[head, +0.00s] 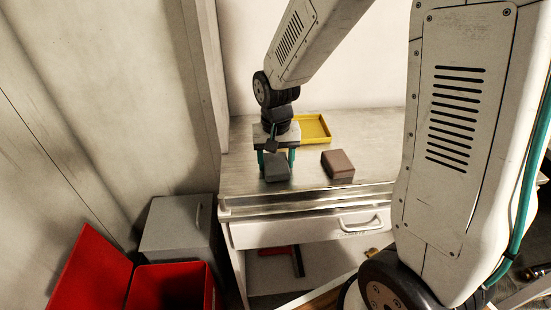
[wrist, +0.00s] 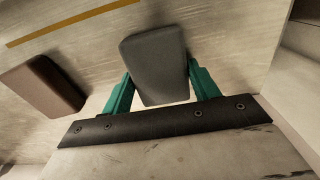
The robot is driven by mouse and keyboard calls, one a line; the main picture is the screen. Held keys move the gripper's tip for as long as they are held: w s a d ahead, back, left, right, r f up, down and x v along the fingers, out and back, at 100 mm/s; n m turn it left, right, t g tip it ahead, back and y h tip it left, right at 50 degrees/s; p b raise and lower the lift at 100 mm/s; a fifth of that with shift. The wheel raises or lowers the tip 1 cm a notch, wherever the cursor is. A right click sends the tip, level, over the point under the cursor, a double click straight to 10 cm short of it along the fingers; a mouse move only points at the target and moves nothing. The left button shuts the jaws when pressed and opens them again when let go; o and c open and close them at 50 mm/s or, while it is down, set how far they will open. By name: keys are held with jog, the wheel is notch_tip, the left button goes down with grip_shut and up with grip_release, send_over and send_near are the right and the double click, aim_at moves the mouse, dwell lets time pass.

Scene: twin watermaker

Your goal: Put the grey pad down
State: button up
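The grey pad (head: 277,168) is between the two teal fingers of my gripper (head: 277,161), over the left part of the metal worktop (head: 240,183). In the wrist view the grey pad (wrist: 156,65) fills the gap, with a teal finger against each side of it, so my gripper (wrist: 160,82) looks shut on it. The pad is at or just above the worktop; I cannot tell whether its underside touches.
A brown block (head: 338,166) lies to the right of the pad and shows left in the wrist view (wrist: 43,86). A yellow tray (head: 315,129) stands behind. A drawer (head: 310,229) is below the worktop. A red bin (head: 172,285) and a grey box (head: 172,228) stand at lower left.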

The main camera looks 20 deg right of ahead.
aim_at(276, 162)
jog(key=o, duration=0.3)
notch_tip(276, 162, up, 12)
jog(key=s+d+r+n, duration=0.1)
jog(key=s+r, duration=0.2)
jog(key=s, duration=0.8)
jog(key=s+d+r+n+t, duration=0.1)
jog(key=s+r+n, duration=0.1)
jog(key=s, duration=0.9)
jog(key=shift+s+d+r+n, duration=0.2)
jog(key=shift+d+r+n, duration=0.15)
jog(key=shift+r, duration=0.35)
jog(key=shift+o, duration=0.6)
